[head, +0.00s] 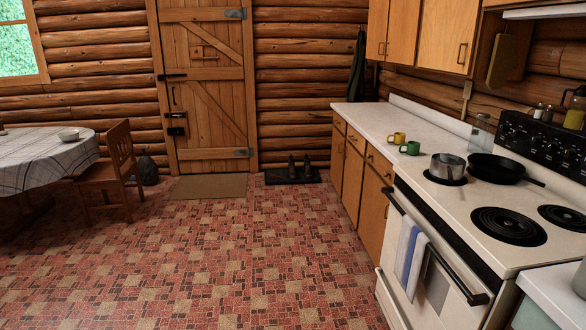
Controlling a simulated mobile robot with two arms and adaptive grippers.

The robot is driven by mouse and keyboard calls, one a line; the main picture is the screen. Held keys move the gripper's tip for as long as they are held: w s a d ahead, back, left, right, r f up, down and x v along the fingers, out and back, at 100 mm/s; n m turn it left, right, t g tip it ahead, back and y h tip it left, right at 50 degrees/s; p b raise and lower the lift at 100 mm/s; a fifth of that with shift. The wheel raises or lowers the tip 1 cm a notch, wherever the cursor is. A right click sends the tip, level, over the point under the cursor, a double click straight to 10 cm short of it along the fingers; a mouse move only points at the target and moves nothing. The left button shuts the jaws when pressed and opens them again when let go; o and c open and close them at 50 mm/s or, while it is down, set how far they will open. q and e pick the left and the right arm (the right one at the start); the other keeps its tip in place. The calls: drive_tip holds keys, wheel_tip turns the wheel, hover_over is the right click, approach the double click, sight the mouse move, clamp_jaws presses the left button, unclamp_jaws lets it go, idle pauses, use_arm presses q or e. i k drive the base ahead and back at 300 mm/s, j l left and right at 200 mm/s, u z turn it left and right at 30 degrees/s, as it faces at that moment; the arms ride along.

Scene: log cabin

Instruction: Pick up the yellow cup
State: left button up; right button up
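The yellow cup (398,138) stands upright on the white countertop (372,115), near its front edge and beyond the stove. A green cup (411,148) stands close to it, a little nearer and to the right. Both cups are small in the head view, and the yellow one is not covered by anything. Neither of my grippers shows in the head view.
The stove (440,207) on the right holds a metal pot (448,166) and a black frying pan (497,168). Towels (411,255) hang on its oven handle. A table (45,160) and wooden chair (118,165) stand left. The tiled floor (230,265) between is clear.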

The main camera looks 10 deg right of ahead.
sight(399, 138)
drive_tip(key=i, duration=1.85)
